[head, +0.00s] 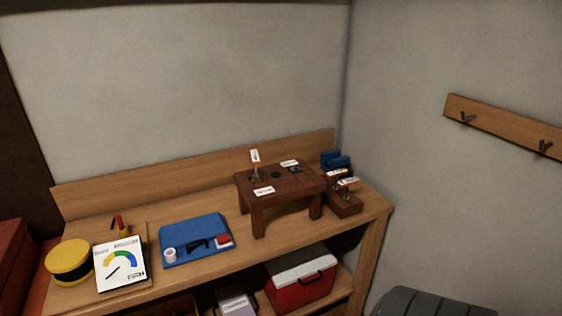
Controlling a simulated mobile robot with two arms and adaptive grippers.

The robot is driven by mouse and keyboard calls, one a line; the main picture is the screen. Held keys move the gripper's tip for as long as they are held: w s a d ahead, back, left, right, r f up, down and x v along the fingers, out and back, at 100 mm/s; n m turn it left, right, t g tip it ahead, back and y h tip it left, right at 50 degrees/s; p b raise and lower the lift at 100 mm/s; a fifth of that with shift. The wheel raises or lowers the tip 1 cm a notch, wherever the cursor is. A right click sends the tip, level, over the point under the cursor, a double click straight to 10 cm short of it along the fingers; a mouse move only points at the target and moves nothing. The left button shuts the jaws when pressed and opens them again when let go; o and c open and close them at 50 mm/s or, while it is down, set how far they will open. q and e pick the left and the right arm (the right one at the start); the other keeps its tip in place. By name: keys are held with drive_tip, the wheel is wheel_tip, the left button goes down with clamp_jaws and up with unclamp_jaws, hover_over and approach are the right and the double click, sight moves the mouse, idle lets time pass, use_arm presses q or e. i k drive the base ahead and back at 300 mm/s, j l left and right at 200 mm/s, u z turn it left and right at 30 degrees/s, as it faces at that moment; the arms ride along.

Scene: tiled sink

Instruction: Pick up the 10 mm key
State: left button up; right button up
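I cannot make out which thing is the 10 mm key, as the labels are too small to read. A small dark wooden stand (258,197) is on the workbench, with dark round spots, small metal pieces and white tags on its top. One small metal piece (256,174) stands upright at its left, with a white tag (255,156) above it. A lower wooden block (345,207) to the right of the stand holds several small pieces with white tags. Neither of my grippers is in view.
The wooden workbench (300,248) runs along the wall. A blue mat (185,232) with small items, a gauge card (121,264) and a yellow round container (69,261) are on its left. A red and white cooler (302,280) is below. A hook rail (500,125) hangs at right.

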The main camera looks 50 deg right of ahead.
sight(254, 153)
drive_tip(key=z, duration=1.5)
drive_tip(key=i+l+u, duration=0.15)
drive_tip(key=u, duration=0.35)
drive_tip(key=i+l+u, duration=0.15)
drive_tip(key=u, duration=0.3)
drive_tip(key=l, duration=0.1)
